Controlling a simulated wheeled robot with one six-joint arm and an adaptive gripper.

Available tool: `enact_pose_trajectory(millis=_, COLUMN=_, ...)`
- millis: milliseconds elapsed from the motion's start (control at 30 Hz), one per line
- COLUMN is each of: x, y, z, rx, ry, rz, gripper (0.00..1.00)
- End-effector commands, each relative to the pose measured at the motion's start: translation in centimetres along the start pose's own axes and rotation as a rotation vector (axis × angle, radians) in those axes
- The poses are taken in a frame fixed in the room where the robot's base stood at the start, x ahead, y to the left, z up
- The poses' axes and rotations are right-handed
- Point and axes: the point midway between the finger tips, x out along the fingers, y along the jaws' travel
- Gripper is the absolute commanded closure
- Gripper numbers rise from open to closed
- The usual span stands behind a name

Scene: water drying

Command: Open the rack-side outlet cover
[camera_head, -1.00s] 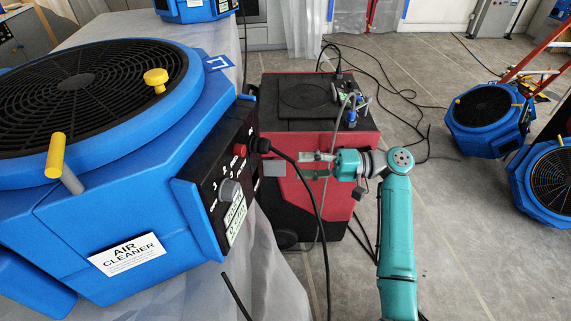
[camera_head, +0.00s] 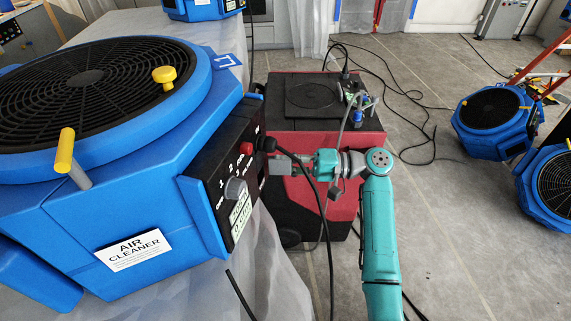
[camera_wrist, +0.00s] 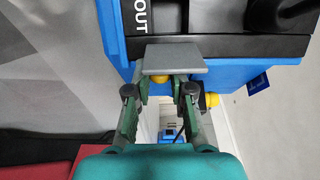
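The outlet cover is a flat grey plate (camera_wrist: 174,58) on the side of the blue air cleaner (camera_wrist: 122,45), below a dark panel marked "OUT" in the wrist view. My gripper (camera_wrist: 160,88) is right at the plate's near edge, its two green fingers apart with a gap between them. The plate hides the far ends of the fingertips, so I cannot tell whether they touch it. In the head view my gripper (camera_head: 298,163) is beside the air cleaner's control panel (camera_head: 225,183), partly behind a black cord.
A red and black machine (camera_head: 345,205) stands close behind my gripper. A black cord (camera_head: 322,215) hangs from the panel across my gripper. Blue fans (camera_head: 490,118) stand at the right.

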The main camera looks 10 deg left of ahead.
Motion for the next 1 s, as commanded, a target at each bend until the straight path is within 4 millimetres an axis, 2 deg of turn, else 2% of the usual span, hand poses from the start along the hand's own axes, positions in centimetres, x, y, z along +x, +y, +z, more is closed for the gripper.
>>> enact_pose_trajectory(millis=267, x=0.1, y=0.1, z=-0.2, rx=0.002, ry=-0.026, rz=0.002, gripper=1.0)
enact_pose_trajectory(millis=1000, x=1.1, y=0.1, z=-1.6, rx=0.005, ry=-0.403, rz=0.002, gripper=1.0)
